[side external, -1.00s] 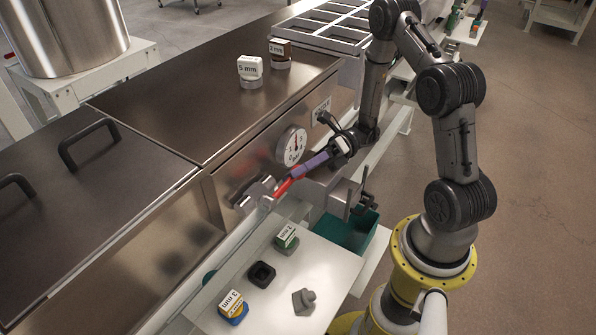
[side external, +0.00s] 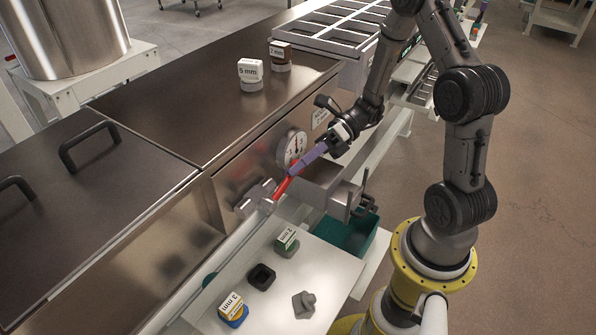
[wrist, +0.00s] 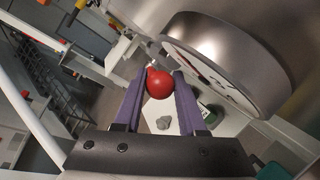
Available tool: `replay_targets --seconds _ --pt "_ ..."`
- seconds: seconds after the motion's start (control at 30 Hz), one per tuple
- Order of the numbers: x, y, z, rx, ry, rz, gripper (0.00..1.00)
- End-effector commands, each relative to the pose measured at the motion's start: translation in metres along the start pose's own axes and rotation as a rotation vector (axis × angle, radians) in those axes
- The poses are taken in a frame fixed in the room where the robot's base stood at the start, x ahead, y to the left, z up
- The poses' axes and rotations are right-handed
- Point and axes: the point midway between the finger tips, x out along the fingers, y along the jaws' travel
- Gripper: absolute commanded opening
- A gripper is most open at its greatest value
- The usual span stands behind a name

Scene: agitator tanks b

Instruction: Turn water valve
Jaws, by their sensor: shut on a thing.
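The water valve has a red lever handle (side external: 282,187) on a metal valve body (side external: 257,197) at the tank's front face. The handle points up and to the right in the side view. My gripper (side external: 299,168) has purple fingers and is shut on the handle's upper end. In the wrist view the rounded red handle end (wrist: 159,84) sits between the two purple fingers (wrist: 158,100). The lower part of the handle is hidden behind its end there.
A round gauge (side external: 292,148) is on the tank front, close beside my gripper; it looms at the upper right in the wrist view (wrist: 235,65). A white table (side external: 325,265) below holds several small parts. A green bin (side external: 345,235) stands beyond it.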

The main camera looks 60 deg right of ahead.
Motion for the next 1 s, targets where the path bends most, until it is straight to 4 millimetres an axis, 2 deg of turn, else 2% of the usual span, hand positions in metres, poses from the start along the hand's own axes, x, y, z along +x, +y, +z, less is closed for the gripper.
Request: replay_targets --seconds 0.27,0.6,1.0 --pt "0.003 0.024 0.016 -0.089 0.147 -0.210 0.00" --pt "0.017 0.051 0.030 -0.184 0.323 -0.461 0.00" --pt "0.037 0.072 0.038 -0.271 0.489 -0.697 0.00"
